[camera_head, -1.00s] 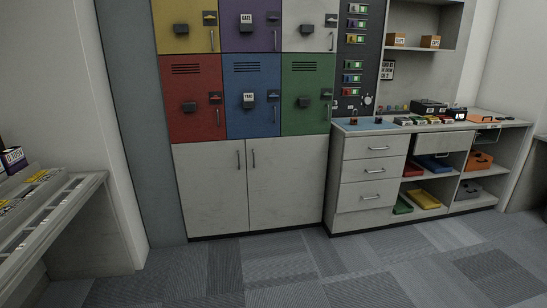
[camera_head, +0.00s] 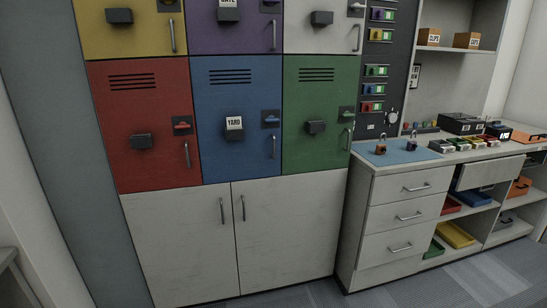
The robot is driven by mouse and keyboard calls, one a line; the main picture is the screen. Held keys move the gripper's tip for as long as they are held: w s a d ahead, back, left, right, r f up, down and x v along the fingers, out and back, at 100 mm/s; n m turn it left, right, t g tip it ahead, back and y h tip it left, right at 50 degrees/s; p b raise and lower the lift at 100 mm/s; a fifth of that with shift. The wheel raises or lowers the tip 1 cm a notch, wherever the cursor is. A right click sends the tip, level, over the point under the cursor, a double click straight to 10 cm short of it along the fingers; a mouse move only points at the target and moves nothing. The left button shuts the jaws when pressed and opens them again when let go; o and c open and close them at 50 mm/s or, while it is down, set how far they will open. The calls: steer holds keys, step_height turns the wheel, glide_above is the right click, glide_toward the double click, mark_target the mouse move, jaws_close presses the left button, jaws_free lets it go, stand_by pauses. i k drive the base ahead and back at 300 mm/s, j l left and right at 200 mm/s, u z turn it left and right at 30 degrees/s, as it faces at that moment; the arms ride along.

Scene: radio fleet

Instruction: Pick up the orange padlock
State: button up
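Two small padlocks stand on the blue mat (camera_head: 396,158) at the left end of the counter. The left padlock (camera_head: 380,148) looks reddish-orange with a dark shackle.
The counter (camera_head: 450,157) carries several small coloured items and a black box (camera_head: 460,123) farther right. Drawers (camera_head: 400,215) are below the mat. Lockers, including a green one (camera_head: 315,120), stand to the left. Bare carpet (camera_head: 440,285) lies in front.

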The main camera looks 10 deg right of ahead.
mark_target(378, 147)
steer(key=i+l, duration=0.2)
steer(key=i, duration=0.3)
steer(key=i+l, duration=0.2)
steer(key=i, duration=0.3)
steer(key=i+l, duration=0.2)
steer(key=i, duration=0.3)
steer(key=i+l+u, duration=0.3)
steer(key=l+u, duration=0.15)
steer(key=l, duration=0.45)
steer(key=i+l+u, duration=0.15)
steer(key=l+u, duration=0.25)
steer(key=l, duration=0.55)
steer(key=l+u, duration=0.45)
steer(key=l, duration=0.55)
